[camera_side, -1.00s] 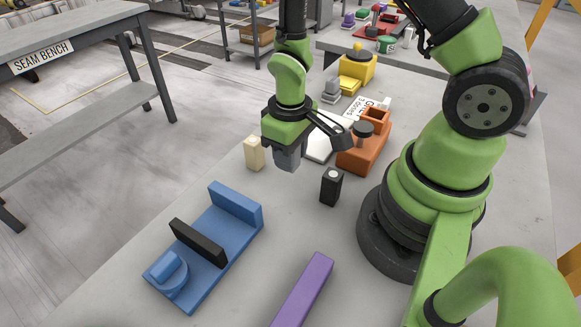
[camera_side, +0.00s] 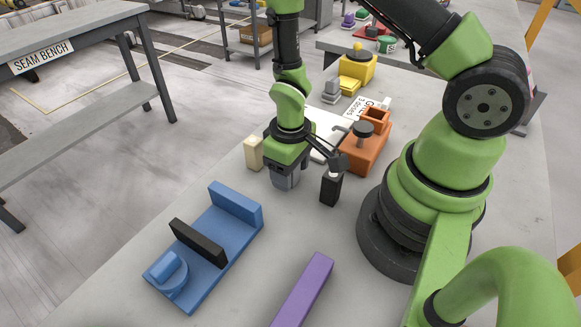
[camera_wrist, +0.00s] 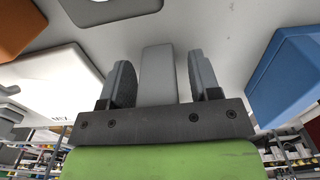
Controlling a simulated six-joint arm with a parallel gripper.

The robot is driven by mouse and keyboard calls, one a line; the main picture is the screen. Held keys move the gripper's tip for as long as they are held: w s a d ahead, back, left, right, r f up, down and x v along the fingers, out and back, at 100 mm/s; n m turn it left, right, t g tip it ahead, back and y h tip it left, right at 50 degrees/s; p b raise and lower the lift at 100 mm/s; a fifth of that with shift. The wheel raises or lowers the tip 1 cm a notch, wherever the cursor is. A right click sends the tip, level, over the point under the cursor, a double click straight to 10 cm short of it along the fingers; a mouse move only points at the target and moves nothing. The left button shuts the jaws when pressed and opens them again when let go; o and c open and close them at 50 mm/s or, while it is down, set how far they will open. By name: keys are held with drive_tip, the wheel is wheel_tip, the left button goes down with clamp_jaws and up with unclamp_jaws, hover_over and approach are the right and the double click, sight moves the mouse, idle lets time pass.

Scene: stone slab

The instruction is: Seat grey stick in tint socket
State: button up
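The grey stick (camera_wrist: 158,75) shows in the wrist view between the two fingers of my gripper (camera_wrist: 162,78). Its far end reaches slightly past the fingertips, and a narrow gap shows on the right side. In the side view my gripper (camera_side: 285,180) points down low over the slab, between the cream block and the black post; the stick is hard to separate from the grey fingers there. An orange fixture (camera_side: 362,155) with a square opening and a dark knob stands right of and behind my gripper. I cannot tell from labels which socket is the tint one.
A black post (camera_side: 331,188) with a pale top stands close right of my gripper, a cream block (camera_side: 254,152) to the left. A blue fixture (camera_side: 240,207) with a black bar lies in front, left of a purple bar (camera_side: 304,290). A white plate (camera_side: 325,125) lies behind.

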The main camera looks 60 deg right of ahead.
drive_tip(key=r, duration=0.6)
drive_tip(key=w+r, duration=0.1)
drive_tip(key=r, duration=0.3)
drive_tip(key=shift+a+r, duration=0.1)
drive_tip(key=shift+a, duration=0.15)
drive_tip(key=s+a+r+m+t+y, duration=0.1)
drive_tip(key=s+r+m+t, duration=0.1)
drive_tip(key=r, duration=0.8)
drive_tip(key=s+a+r+m+t, duration=0.1)
drive_tip(key=s+r+m+t, duration=0.1)
drive_tip(key=s+r+t, duration=0.3)
wheel_tip(320, 180, up, 5)
drive_tip(key=shift+s+f+y, duration=0.1)
drive_tip(key=shift+s+y, duration=0.3)
drive_tip(key=shift+s, duration=0.85)
drive_tip(key=shift+o, duration=0.4)
drive_tip(key=shift+s+a, duration=0.1)
drive_tip(key=shift+s, duration=0.25)
drive_tip(key=shift+w, duration=0.1)
